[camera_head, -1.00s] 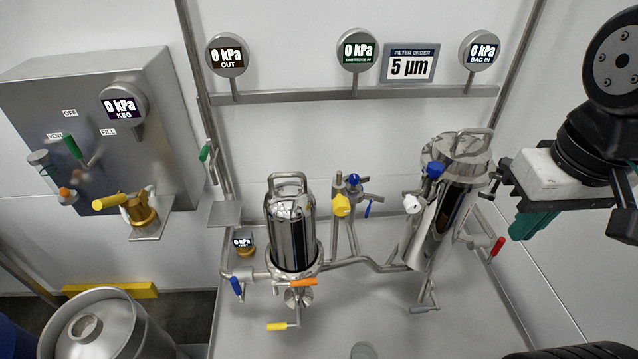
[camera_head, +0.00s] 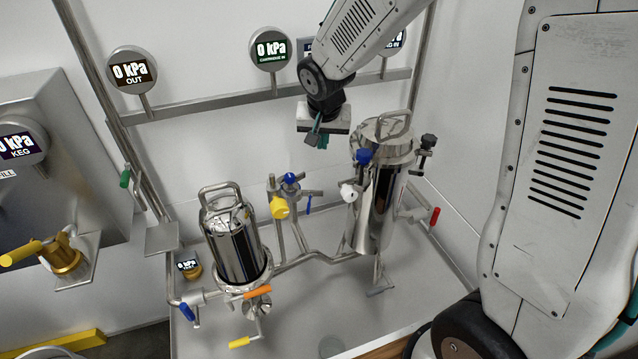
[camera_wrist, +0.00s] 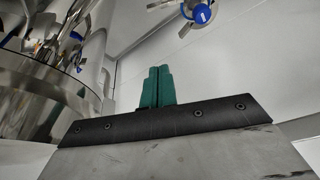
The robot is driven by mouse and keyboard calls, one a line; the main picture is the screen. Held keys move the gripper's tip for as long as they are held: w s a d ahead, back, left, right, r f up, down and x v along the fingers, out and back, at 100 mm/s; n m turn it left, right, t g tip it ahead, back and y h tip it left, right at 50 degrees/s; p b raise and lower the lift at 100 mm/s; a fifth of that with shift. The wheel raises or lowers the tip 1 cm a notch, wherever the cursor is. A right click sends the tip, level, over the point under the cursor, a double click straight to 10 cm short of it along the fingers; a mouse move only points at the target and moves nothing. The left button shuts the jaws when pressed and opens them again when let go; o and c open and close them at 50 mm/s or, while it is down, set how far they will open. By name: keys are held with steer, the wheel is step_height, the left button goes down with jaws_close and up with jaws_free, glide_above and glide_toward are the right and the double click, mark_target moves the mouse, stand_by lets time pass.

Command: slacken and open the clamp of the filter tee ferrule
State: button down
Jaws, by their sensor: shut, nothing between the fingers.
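The steel tee (camera_head: 291,180) stands between the two filter housings, with a blue knob on top, a yellow cap (camera_head: 279,207) and a blue lever (camera_head: 308,204). Its clamp is too small to make out surely. A blue knob with steel fittings (camera_wrist: 202,14) shows at the top edge of the wrist view. My gripper (camera_head: 316,137) hangs in the air above and to the right of the tee, touching nothing. Its green fingers (camera_wrist: 157,72) are together and empty in the wrist view.
The tall bag housing (camera_head: 372,215) stands right of the tee, close to my gripper. The shorter cartridge housing (camera_head: 236,245) stands left of it. A gauge rail (camera_head: 200,102) runs behind my arm. The bare steel tray (camera_head: 345,295) lies in front.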

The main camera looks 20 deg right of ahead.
mark_target(300, 196)
step_height(300, 196, down, 14)
steer(key=shift+w+a+f+n, duration=0.15)
steer(key=shift+w+a+n, duration=0.15)
steer(key=shift+w, duration=0.1)
stand_by(0.4)
